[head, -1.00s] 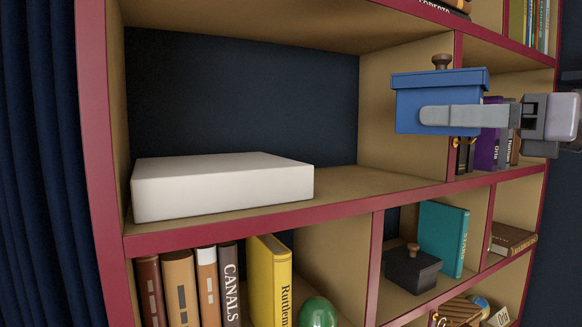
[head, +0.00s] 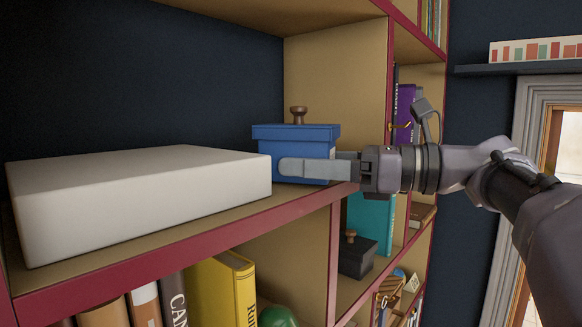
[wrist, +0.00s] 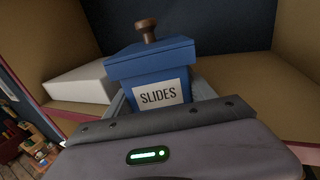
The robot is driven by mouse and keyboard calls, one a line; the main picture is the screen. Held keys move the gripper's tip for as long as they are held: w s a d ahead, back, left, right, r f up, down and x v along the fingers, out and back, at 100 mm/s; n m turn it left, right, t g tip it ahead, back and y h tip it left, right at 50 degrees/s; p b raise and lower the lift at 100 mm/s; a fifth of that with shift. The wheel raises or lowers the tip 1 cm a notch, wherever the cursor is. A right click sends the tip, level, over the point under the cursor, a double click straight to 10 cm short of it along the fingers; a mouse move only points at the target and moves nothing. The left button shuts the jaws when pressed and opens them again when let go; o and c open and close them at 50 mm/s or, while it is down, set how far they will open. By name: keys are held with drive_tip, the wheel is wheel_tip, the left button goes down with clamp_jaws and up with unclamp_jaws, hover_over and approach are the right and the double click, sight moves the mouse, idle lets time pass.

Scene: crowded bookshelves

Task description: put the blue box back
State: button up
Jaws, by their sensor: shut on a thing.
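The blue box (head: 295,137) has a lid with a brown knob and is upright in my gripper (head: 292,168). My gripper is shut on its sides. In the head view the box is at the right end of the upper shelf compartment (head: 300,200), right of a white block. Its base is at or very near the shelf board; I cannot tell if it touches. In the wrist view the box (wrist: 152,70) shows a "SLIDES" label facing me.
The white block (head: 130,195) lies on the same shelf, close to the box's left side. The compartment's right wall (head: 335,80) is close on the right. Books and a dark box (head: 357,255) stand in the compartments below.

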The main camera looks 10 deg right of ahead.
drive_tip(key=shift+a+f, duration=0.1)
drive_tip(key=shift+f, duration=0.15)
drive_tip(key=o, duration=1)
drive_tip(key=shift+o, duration=0.2)
drive_tip(key=shift+s+d+r, duration=0.1)
drive_tip(key=shift+d+r, duration=0.1)
drive_tip(key=shift+d, duration=0.05)
drive_tip(key=b+v, duration=0.3)
drive_tip(key=v, duration=0.8)
drive_tip(key=shift+s+d, duration=0.25)
